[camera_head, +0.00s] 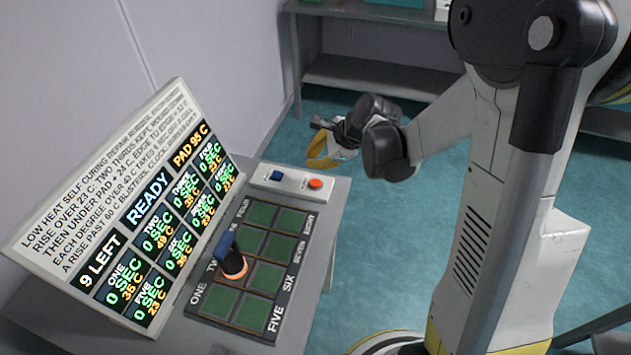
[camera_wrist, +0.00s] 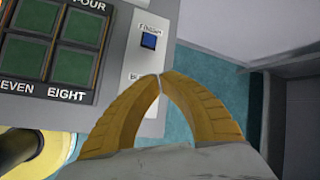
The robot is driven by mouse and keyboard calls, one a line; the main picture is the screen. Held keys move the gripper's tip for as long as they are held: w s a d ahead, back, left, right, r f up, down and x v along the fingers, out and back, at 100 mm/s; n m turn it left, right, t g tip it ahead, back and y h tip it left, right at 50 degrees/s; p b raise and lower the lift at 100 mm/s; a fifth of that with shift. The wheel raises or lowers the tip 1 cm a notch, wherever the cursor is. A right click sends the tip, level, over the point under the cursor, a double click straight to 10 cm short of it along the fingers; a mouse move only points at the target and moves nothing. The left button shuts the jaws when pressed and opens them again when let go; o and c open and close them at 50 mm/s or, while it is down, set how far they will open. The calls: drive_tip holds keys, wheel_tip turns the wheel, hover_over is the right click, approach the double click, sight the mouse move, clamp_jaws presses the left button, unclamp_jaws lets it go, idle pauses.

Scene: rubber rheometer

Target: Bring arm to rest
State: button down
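My gripper (camera_head: 322,148) is beyond the right side of the table, with its yellow fingers showing in the head view. In the wrist view my gripper (camera_wrist: 160,76) has its two yellow fingertips together with nothing between them. It hangs above the edge of a white button box with a blue button (camera_wrist: 148,40). My arm (camera_head: 470,120) stretches from the right side of the head view to the gripper.
A black pad with green squares (camera_head: 263,213) lies on the grey table (camera_head: 337,200). An orange and blue object (camera_head: 233,262) stands on it. The button box (camera_head: 296,180) has an orange button (camera_head: 315,183). A tilted display (camera_head: 130,215) reads READY. A grey shelf (camera_head: 375,76) stands behind.

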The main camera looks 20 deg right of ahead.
drive_tip(key=shift+r, duration=0.1)
idle(0.3)
drive_tip(key=s+r+n+h, duration=0.1)
drive_tip(key=s+r+n, duration=0.3)
drive_tip(key=s+n, duration=0.2)
drive_tip(key=s+r+n+h, duration=0.2)
drive_tip(key=s+r+n, duration=0.2)
drive_tip(key=s+n, duration=0.3)
drive_tip(key=s+r+n+t+h, duration=0.1)
drive_tip(key=s+r+n, duration=0.3)
drive_tip(key=s, duration=0.5)
drive_tip(key=n, duration=0.2)
drive_tip(key=shift+d+r+n, duration=0.2)
drive_tip(key=shift+r+n, duration=0.05)
drive_tip(key=shift+n, duration=0.15)
